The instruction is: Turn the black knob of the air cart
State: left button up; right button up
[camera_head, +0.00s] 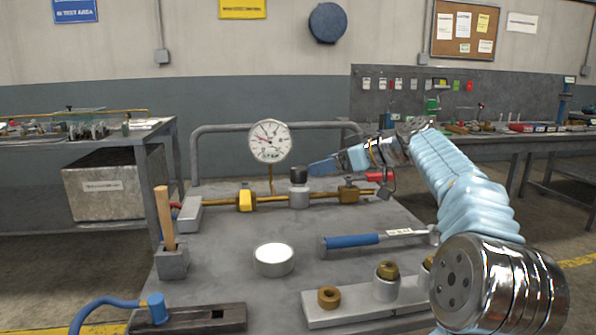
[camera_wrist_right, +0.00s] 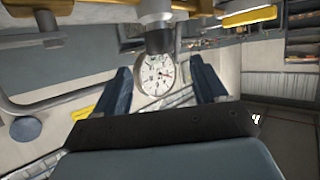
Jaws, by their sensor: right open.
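The black knob (camera_head: 299,174) sits on top of a grey cylindrical body (camera_head: 299,196) on the brass pipe of the air cart (camera_head: 225,250). My right gripper (camera_head: 322,166) reaches in from the right, its blue fingers just right of the knob and at about its height. In the right wrist view, which looks upside down, the open fingers (camera_wrist_right: 160,68) stand apart with nothing held. The knob (camera_wrist_right: 158,42) shows ahead, between and just beyond the fingertips. I cannot tell whether they touch it. My left gripper is not in view.
A pressure gauge (camera_head: 269,141) rises behind the pipe and a yellow valve piece (camera_head: 245,200) sits left of the knob.

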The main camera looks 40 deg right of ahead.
aim_at(305, 170)
jog(key=x, duration=0.9)
jog(key=shift+p, duration=0.35)
jog(key=shift+c, duration=0.3)
jog(key=c, duration=0.9)
jog(key=shift+s+f+m+h+b, duration=0.1)
jog(key=shift+f+m+h+b, duration=0.25)
jog(key=shift+b, duration=0.5)
jog(key=shift+a+r+m+h+b, duration=0.1)
jog(key=shift+m+h+b, duration=0.15)
jog(key=shift+h+b, duration=0.15)
jog(key=shift+r+m+h, duration=0.25)
jog(key=shift+m+h, duration=0.15)
jog(key=shift+h, duration=0.05)
jog(key=o, duration=1)
jog(key=shift+c, duration=0.2)
